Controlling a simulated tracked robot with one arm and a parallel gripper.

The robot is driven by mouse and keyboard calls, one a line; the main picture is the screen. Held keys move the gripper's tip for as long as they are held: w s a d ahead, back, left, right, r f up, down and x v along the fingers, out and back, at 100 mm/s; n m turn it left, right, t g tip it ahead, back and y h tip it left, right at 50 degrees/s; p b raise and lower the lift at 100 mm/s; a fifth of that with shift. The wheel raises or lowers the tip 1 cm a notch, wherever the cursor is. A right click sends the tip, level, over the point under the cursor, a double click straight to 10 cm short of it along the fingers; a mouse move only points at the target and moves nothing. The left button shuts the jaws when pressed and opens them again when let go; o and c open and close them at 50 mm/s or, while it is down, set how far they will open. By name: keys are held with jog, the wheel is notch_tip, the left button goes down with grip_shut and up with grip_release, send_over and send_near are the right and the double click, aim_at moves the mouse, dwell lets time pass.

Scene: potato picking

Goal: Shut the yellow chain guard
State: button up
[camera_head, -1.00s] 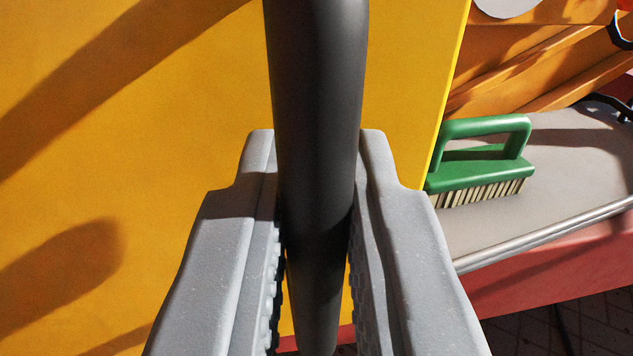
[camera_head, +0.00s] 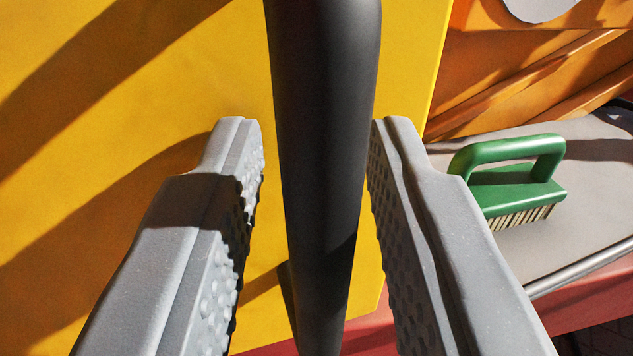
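The yellow chain guard (camera_head: 415,60) is a flat panel filling the left and middle of the view, its right edge slanting down toward the red frame. A thick dark grey bar handle (camera_head: 322,120) stands in front of it, running from the top of the view to the bottom. My gripper (camera_head: 317,145) is open, with one grey studded finger on each side of the handle. The handle's upper end is out of view.
A green-handled brush (camera_head: 515,185) lies on a grey ledge (camera_head: 590,215) just right of my right finger. A metal rail (camera_head: 590,268) edges the ledge above a red beam (camera_head: 600,302). Orange ribbed panelling (camera_head: 540,75) stands behind.

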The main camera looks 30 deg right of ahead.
jog(key=shift+s+f, duration=0.1)
jog(key=p+v, duration=0.3)
jog(key=v, duration=1)
jog(key=shift+s+a, duration=0.2)
jog(key=shift+s, duration=0.05)
